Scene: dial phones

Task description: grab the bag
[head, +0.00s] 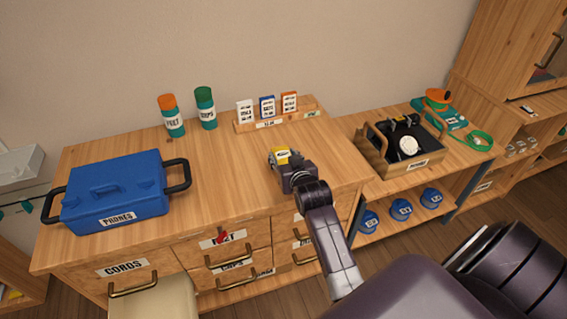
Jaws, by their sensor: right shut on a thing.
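My right gripper (285,163) reaches over the middle of the wooden cabinet top and is shut on a small yellow and white item (283,156). The fingers and wrist cover much of this item, so I cannot tell whether it is a bag or whether it touches the top. A blue case (113,188) with black side handles and a "PHONES" label sits at the left of the top, well apart from the gripper. No other thing is clearly a bag. My left gripper is not in view.
Orange-capped (171,115) and green-capped (206,107) bottles stand behind, beside a wooden rack (275,122) with several small boxes. A wooden tray (402,165) stands right on a lower bench. The top's middle left is clear.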

